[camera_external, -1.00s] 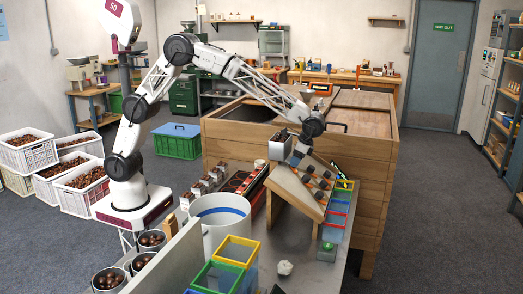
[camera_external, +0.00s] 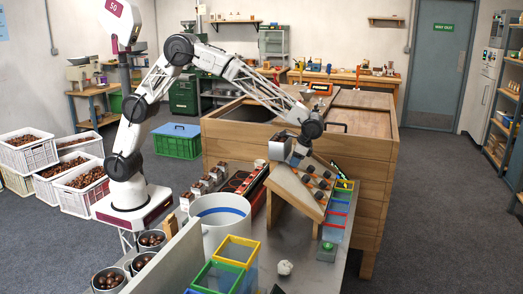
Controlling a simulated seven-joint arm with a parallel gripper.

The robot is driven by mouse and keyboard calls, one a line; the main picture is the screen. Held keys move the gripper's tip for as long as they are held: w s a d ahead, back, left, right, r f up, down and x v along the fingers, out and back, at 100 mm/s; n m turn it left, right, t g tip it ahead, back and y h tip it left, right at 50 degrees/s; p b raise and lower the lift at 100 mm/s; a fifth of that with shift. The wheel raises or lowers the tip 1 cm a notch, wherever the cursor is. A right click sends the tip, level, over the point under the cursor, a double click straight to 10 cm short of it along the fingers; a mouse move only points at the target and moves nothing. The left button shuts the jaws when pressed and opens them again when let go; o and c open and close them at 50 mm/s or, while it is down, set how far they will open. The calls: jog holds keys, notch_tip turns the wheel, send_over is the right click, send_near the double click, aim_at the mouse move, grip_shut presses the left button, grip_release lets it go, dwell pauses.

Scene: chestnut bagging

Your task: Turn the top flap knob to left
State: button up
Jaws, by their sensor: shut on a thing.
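A sloped wooden board (camera_external: 285,184) stands on the metal bench and carries rows of dark knobs (camera_external: 319,182) on its right-hand face. My gripper (camera_external: 296,160) reaches down to the upper end of this board and is shut on the top flap knob there. The fingertips and the held knob are small and mostly hidden by my own wrist, so the knob's angle cannot be told. The lower knobs are free of the gripper.
Coloured open frames (camera_external: 335,220) line the board's right side. A green button box (camera_external: 327,250) stands at its lower end. A white bucket (camera_external: 216,238) is at the left front. A large wooden bin (camera_external: 350,150) stands close behind.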

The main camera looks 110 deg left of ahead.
jog(key=shift+n, duration=0.3)
jog(key=o, duration=0.9)
jog(key=shift+v, duration=3.9)
